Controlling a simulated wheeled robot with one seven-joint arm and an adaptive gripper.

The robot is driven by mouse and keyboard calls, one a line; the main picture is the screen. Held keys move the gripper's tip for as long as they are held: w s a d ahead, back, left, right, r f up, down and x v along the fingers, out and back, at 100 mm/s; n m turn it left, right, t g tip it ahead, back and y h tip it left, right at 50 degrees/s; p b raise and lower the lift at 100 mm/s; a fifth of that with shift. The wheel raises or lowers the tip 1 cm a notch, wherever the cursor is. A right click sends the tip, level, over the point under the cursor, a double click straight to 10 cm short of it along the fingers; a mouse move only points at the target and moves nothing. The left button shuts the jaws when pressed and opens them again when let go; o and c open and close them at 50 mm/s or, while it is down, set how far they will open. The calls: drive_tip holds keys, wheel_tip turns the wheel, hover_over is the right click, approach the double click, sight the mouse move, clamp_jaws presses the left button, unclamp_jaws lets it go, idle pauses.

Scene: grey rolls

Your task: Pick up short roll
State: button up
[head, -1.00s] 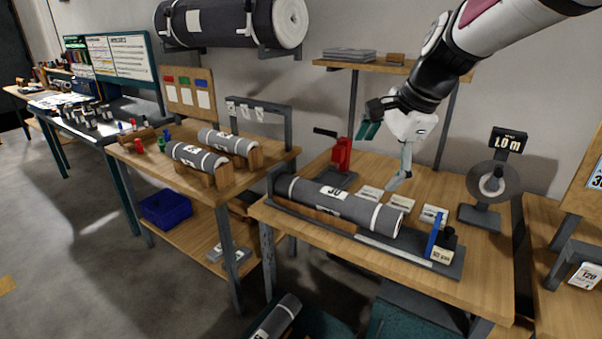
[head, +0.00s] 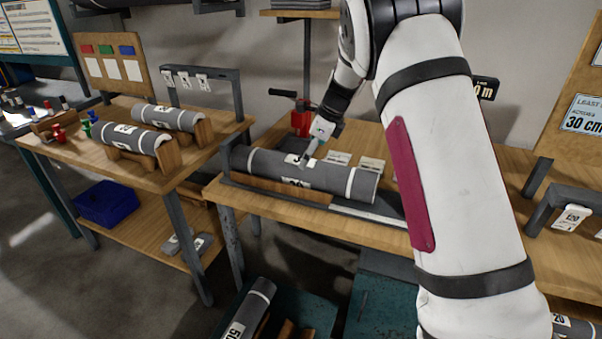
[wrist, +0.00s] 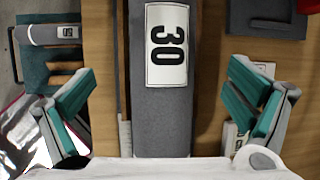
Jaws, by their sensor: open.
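A grey roll labelled 30 (head: 320,178) with white bands lies in a cradle on the middle bench. My gripper (head: 306,154) is right above it in the head view, angled down. In the wrist view the roll (wrist: 163,110) runs between my two teal-padded fingers, which are spread apart with nothing held. Two other grey rolls lie on wooden supports on the left table: a front one (head: 136,138) and a back one (head: 168,117). I cannot tell which roll the task calls short.
A red hand-crank tool (head: 301,122) stands behind the cradled roll, with white cards (head: 371,165) to its right. A blue bin (head: 107,203) sits on the left table's lower shelf. My arm hides the bench's right part.

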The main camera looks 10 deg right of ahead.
sight(301, 172)
drive_tip(key=shift+w+x, duration=0.2)
drive_tip(key=shift+x, duration=3.75)
drive_tip(key=shift+r, duration=0.1)
drive_tip(key=c, duration=1.5)
drive_tip(key=shift+c, duration=1.3)
drive_tip(key=shift+r, duration=0.1)
